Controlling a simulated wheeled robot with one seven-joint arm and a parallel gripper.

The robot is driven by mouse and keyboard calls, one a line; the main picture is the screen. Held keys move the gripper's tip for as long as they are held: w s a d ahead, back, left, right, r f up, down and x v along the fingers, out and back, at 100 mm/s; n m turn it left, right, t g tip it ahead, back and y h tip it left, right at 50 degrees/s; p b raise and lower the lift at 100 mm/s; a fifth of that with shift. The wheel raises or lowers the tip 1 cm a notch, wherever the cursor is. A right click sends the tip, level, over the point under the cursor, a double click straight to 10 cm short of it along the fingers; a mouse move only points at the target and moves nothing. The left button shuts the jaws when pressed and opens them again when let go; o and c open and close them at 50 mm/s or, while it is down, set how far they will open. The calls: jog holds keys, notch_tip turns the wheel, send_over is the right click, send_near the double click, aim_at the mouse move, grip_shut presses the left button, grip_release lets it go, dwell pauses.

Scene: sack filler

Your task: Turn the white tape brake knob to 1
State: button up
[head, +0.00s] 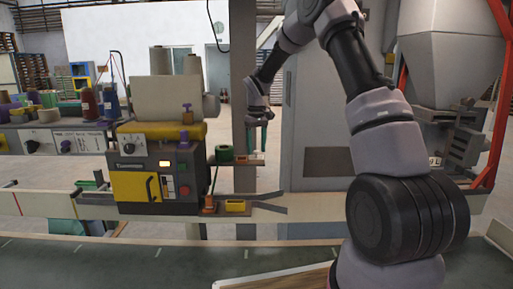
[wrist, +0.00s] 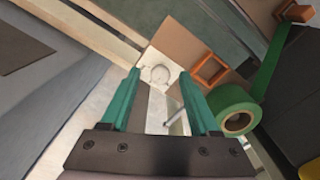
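A white round knob (wrist: 159,74) sits on a pale square plate in the wrist view, just beyond my fingertips and between their lines. Its scale marks and pointer are too small to read. My gripper (wrist: 162,82) has two teal fingers spread apart, with nothing held between them. I cannot make out the white knob in the head view.
The green tape roll (wrist: 236,110) and an orange square frame (wrist: 209,70) lie right of the knob in the wrist view. A thin grey rod shows between my fingers. The machine with a yellow panel (head: 134,187) stands left; a grey cabinet (head: 318,110) stands behind my arm.

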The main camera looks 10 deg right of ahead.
jog(key=shift+r, duration=0.1)
notch_tip(320, 180, up, 11)
jog(key=shift+f, duration=0.2)
dwell(0.4)
jog(key=s+d+r+m+t, duration=0.35)
jog(key=s+r, duration=0.95)
jog(key=s, duration=0.5)
jog(key=s+d+m+t+y, duration=0.2)
jog(key=s+m+t, duration=0.1)
jog(key=s, duration=1.4)
jog(key=shift+s+f+m+t, duration=0.2)
jog(key=shift+s+m+t, duration=0.15)
jog(key=shift+m, duration=0.4)
